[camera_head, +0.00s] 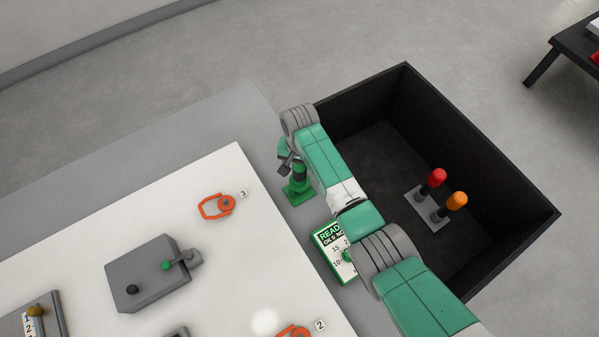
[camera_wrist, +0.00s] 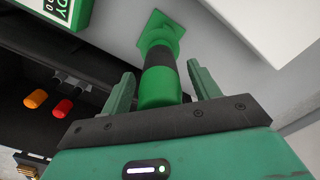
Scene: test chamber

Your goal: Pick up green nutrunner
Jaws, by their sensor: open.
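The green nutrunner (camera_head: 298,183) stands upright on a green square base on the grey ledge beside the white panel. In the wrist view the nutrunner (camera_wrist: 160,80) shows as a green cylinder with a black band, and its green base lies beyond it. My gripper (camera_wrist: 163,85) is open, with one green finger on each side of the nutrunner. I cannot tell whether either finger touches it. In the head view my gripper (camera_head: 287,160) is at the nutrunner's upper part, and my wrist hides some of it.
A black bin (camera_head: 480,165) lies to the right, holding a red-topped tool (camera_head: 437,177) and an orange-topped tool (camera_head: 457,200). A green-framed display (camera_head: 334,252) sits near the nutrunner. The white panel (camera_head: 110,225) carries an orange clip (camera_head: 217,206) and a grey box (camera_head: 150,275).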

